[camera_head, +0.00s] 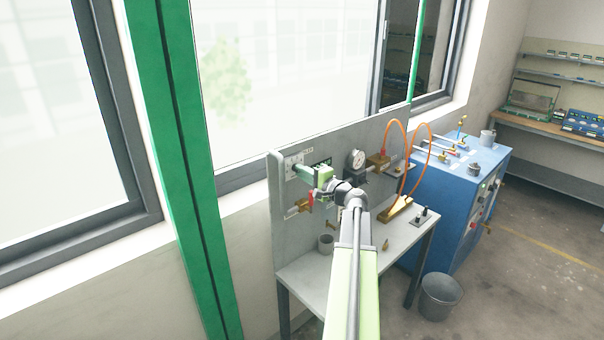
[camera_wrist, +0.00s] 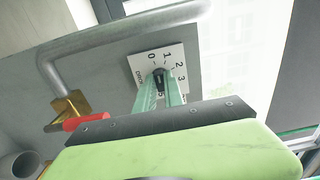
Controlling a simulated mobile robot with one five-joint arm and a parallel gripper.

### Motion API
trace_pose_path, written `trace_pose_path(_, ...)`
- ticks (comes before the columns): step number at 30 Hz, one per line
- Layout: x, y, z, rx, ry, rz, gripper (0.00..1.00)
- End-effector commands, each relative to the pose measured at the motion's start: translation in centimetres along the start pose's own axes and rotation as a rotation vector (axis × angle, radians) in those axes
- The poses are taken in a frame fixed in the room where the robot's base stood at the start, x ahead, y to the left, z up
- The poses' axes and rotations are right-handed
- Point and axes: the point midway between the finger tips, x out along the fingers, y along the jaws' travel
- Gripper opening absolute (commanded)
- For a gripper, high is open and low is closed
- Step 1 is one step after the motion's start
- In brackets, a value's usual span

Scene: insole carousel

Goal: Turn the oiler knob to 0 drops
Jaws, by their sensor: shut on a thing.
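The oiler's white scale plate (camera_wrist: 144,62), marked 0, 1, 2, 3 with DROPS lettering, is on the grey panel in the wrist view. It shows small at the panel's left in the head view (camera_head: 291,162). My gripper (camera_wrist: 162,88) has its two pale green fingers shut on the small dark oiler knob (camera_wrist: 160,76) at the plate's lower middle. The fingers cover most of the knob, so I cannot tell which number it points to. In the head view my gripper (camera_head: 304,172) reaches to the panel, and the knob is hidden.
A brass valve (camera_wrist: 68,112) with a red handle (camera_wrist: 86,122) and a grey pipe (camera_wrist: 52,72) are close to the fingers' left. The panel also carries a gauge (camera_head: 356,160) and orange hoses (camera_head: 391,130). A bench (camera_head: 300,268), blue cabinet (camera_head: 445,205) and bucket (camera_head: 440,297) stand around.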

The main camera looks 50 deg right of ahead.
Motion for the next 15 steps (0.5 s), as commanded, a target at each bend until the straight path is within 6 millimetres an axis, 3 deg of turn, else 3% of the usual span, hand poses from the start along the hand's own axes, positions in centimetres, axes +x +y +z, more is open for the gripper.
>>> trace_pose_path(15,-0.04,0.10,-0.01,-0.180,0.000,0.001,0.00)
